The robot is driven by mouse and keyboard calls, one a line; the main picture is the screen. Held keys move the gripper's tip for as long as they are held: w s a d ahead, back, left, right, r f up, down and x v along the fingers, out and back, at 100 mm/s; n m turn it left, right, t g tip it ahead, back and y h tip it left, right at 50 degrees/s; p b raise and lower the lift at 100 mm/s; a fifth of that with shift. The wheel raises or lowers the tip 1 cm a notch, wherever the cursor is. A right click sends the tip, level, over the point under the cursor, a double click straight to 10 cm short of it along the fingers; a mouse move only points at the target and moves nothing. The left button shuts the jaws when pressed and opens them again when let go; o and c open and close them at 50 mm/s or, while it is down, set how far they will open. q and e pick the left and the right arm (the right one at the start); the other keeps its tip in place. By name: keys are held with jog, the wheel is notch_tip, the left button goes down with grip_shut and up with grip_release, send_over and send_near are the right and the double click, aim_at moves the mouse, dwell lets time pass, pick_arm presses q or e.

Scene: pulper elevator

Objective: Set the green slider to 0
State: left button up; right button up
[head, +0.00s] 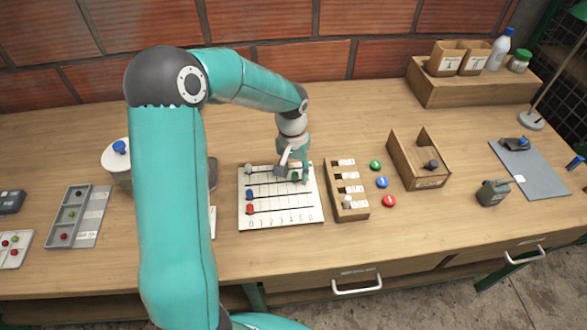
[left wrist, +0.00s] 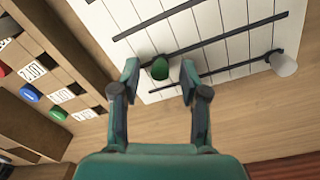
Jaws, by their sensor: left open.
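The white slider board (head: 281,218) lies on the bench with several dark tracks and a number scale from 0 at the left along its front edge. The green slider knob (head: 295,176) is toward the right end of its track, partly hidden by my gripper. My left gripper (head: 293,172) is over the board, pointing down. In the left wrist view, the green knob (left wrist: 159,69) shows between the fingertips of the open gripper (left wrist: 160,80), with gaps on both sides. The grey knob (head: 248,170), blue knob (head: 249,195) and red knob (head: 249,209) are at the left ends of their tracks. My right gripper is out of view.
A wooden box with labelled slots (head: 345,213) stands just right of the board, with green, blue and red discs (head: 382,182) beyond it. An open wooden box (head: 420,183) is farther right. A grey tray (head: 78,217) lies at left. Bench in front of the board is clear.

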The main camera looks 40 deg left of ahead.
pick_arm(q)
grip_shut()
dwell(0.4)
